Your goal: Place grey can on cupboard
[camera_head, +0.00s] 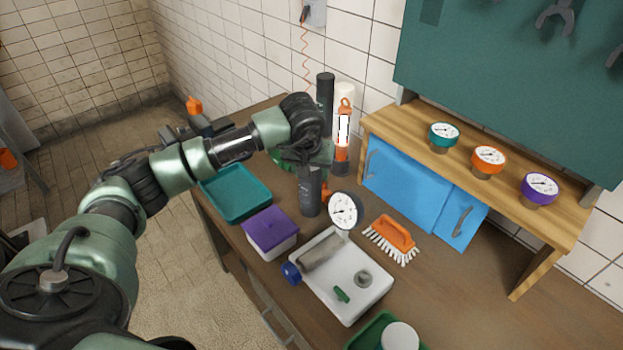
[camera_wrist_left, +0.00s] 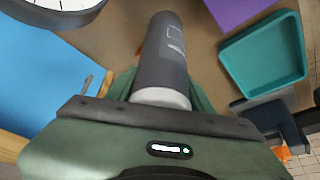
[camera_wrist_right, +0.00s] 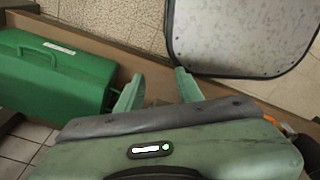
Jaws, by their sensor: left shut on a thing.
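The grey can (camera_head: 310,193) is a dark, upright cylinder with pale print, over the workbench left of the cupboard. My left gripper (camera_head: 309,166) is shut on its upper end. In the left wrist view the can (camera_wrist_left: 165,55) sticks out from between the fingers of the left gripper (camera_wrist_left: 160,95). I cannot tell whether its base touches the bench. The cupboard (camera_head: 375,123) has a wooden top and blue doors. My right gripper (camera_wrist_right: 155,92) is open and empty in the right wrist view, and is not seen in the head view.
Teal (camera_head: 443,133), orange (camera_head: 488,160) and purple (camera_head: 539,187) gauges stand on the cupboard top, with bare wood at its left end. A white gauge (camera_head: 343,210), brush (camera_head: 393,240), white tray (camera_head: 345,310), purple box (camera_head: 270,228) and teal tray (camera_head: 236,205) crowd the bench.

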